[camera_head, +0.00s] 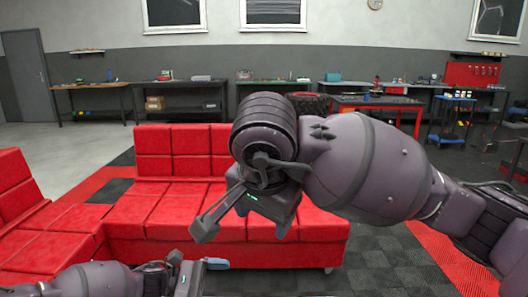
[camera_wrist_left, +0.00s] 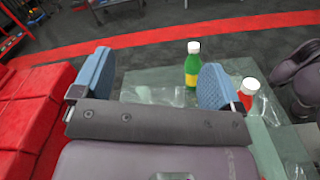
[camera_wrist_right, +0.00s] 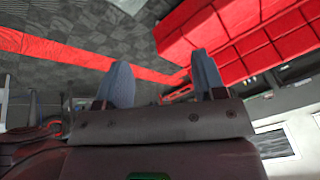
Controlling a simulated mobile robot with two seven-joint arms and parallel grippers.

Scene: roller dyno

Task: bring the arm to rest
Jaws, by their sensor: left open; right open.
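My right arm reaches across the head view from the right, raised in front of the red sofa. Its gripper (camera_head: 244,226) points down and to the left, open and empty. In the right wrist view its two blue fingers (camera_wrist_right: 163,78) stand apart with nothing between them. My left gripper (camera_head: 196,262) is low at the bottom edge of the head view, partly cut off. In the left wrist view its blue fingers (camera_wrist_left: 153,80) are spread wide over a glass table, holding nothing.
A green bottle (camera_wrist_left: 192,66) and a red bottle (camera_wrist_left: 247,92), both white-capped, stand on the glass table (camera_wrist_left: 150,94). A red sofa (camera_head: 170,210) fills the middle. Workbenches (camera_head: 190,84) line the back wall. Grey floor (camera_head: 85,150) is clear at left.

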